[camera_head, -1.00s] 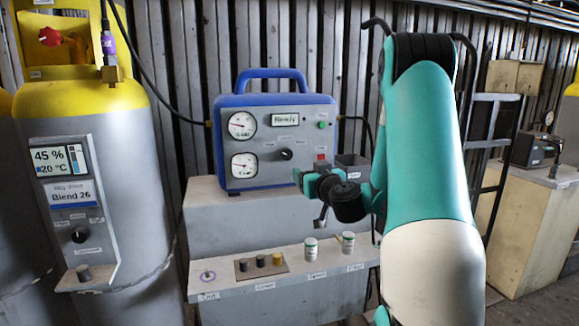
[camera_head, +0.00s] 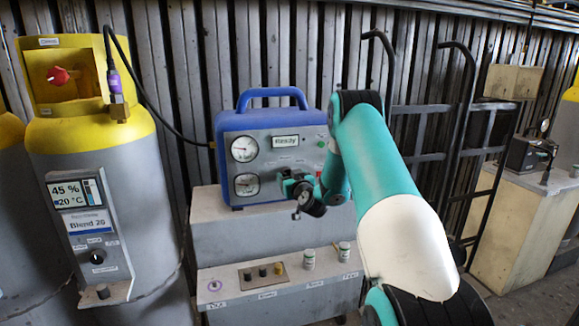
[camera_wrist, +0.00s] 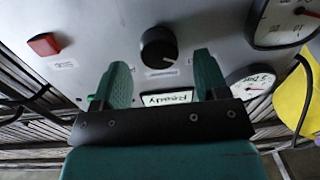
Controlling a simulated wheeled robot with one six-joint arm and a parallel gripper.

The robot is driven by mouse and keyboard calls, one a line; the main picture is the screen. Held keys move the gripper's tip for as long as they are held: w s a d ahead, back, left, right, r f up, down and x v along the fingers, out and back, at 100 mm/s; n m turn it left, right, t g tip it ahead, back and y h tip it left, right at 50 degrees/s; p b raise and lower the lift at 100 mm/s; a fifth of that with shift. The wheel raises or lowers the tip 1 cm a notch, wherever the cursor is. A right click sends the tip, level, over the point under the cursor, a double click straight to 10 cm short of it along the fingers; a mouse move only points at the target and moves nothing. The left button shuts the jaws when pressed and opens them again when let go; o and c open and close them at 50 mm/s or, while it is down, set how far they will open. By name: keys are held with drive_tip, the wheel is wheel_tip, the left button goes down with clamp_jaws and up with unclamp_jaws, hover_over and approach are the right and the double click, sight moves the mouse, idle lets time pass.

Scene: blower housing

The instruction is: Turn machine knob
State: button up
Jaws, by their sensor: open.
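The blue-cased machine (camera_head: 270,105) stands on a grey stepped cabinet, with a grey front panel and a display reading "Ready". Its black knob (camera_wrist: 158,47) shows in the wrist view, centred just beyond the fingertips, with a light pointer mark. In the head view my gripper and arm hide the knob. My gripper (camera_wrist: 162,66) is open and empty, its two green fingers (camera_wrist: 117,86) pointing at the panel. The knob lies ahead of the gap between them; I cannot tell the exact distance. In the head view my gripper (camera_head: 288,180) is in front of the panel's lower middle.
The panel has two gauges (camera_head: 244,149) and a red button (camera_wrist: 44,44). A yellow-topped cylinder (camera_head: 90,140) stands left. A hand truck (camera_head: 469,140) stands at right.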

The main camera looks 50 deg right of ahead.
drive_tip(key=shift+w+d, duration=0.35)
drive_tip(key=shift+w, duration=0.3)
drive_tip(key=c, duration=0.9)
